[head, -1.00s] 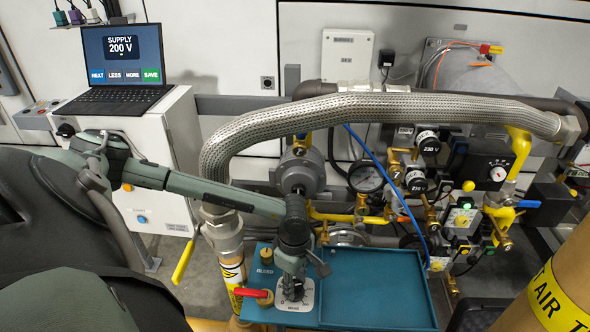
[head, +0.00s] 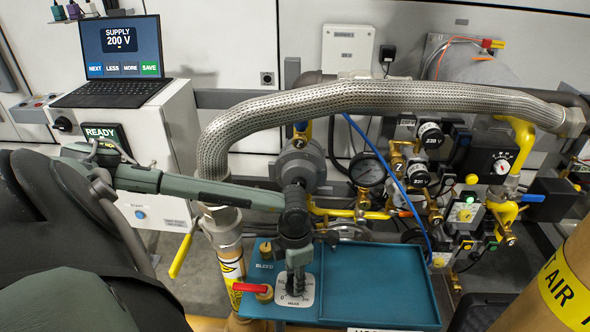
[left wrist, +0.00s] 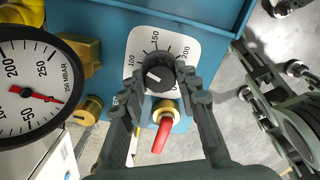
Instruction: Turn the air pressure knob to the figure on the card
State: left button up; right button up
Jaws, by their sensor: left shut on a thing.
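The air pressure knob (left wrist: 159,77) is black with a white pointer mark, on a white dial plate (left wrist: 146,42) printed with figures such as 100, 150, 200 and 250. The pointer aims to the left side of the picture; its exact reading is unclear. My left gripper (left wrist: 164,82) is shut on the knob, one finger on each side. In the head view my left gripper (head: 295,285) comes down over the same plate (head: 309,291) and hides most of the knob. No readable card is in view; a white label (head: 375,330) is cut off at the bottom edge.
A red-handled bleed valve (head: 252,288) sits close beside the knob. A large gauge (left wrist: 28,85) with a red needle stands near it. The blue tray (head: 385,285) looks empty. A braided hose (head: 400,105) arches behind. A laptop (head: 121,60) reads 200 V.

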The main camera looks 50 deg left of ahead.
pick_arm(q)
jog(key=shift+n, duration=1.7)
pick_arm(e)
jog(key=shift+w+r, duration=0.15)
jog(key=shift+r, duration=0.65)
jog(key=shift+a, duration=0.1)
pick_arm(q)
jog(key=o, duration=1.2)
jog(key=shift+c, duration=0.2)
pick_arm(e)
jog(key=shift+f, duration=0.15)
pick_arm(q)
notch_tip(320, 180, up, 12)
jog(key=shift+s, duration=0.15)
